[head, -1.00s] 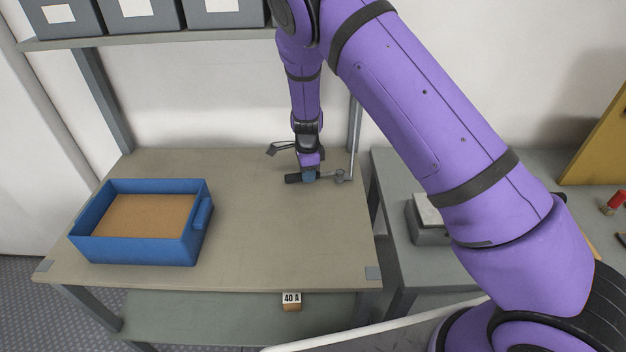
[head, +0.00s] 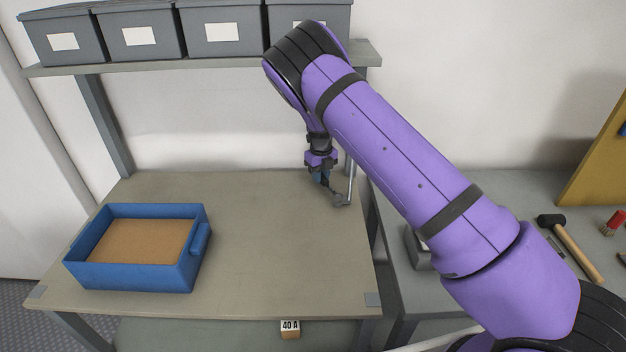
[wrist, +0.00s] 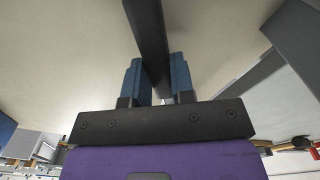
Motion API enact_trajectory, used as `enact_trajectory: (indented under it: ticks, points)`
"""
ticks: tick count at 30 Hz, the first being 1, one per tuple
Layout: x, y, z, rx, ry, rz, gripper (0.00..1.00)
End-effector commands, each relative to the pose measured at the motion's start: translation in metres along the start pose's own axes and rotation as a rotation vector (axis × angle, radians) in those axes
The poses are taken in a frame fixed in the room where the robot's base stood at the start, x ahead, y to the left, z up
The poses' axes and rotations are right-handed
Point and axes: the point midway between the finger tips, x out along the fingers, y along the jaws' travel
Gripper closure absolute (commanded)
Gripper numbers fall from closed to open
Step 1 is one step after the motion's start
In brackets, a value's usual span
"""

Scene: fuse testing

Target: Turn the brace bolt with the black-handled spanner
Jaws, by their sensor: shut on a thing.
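My gripper (head: 321,181) is over the back right part of the workbench (head: 255,240). In the wrist view its two blue fingers (wrist: 158,82) are closed on either side of the black handle of the spanner (wrist: 147,25). In the head view the spanner's grey head (head: 337,198) shows just beyond the fingers, at the foot of the thin upright brace (head: 350,180). It appears to be around the brace bolt there, but the bolt itself is too small to make out.
A blue tray (head: 140,278) with a brown lining stands on the left of the bench. Grey bins (head: 150,38) sit on the shelf above. A block marked 40 A (head: 290,329) is on the lower shelf. A mallet (head: 568,245) lies on the right-hand bench.

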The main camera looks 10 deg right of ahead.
Motion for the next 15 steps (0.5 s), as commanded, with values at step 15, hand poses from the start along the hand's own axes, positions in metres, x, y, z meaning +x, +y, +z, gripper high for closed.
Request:
enact_trajectory:
  ticks: [15]
  points:
    - [-0.0067, -0.003, -0.0022, 0.016, 0.006, -0.001, 1.0]
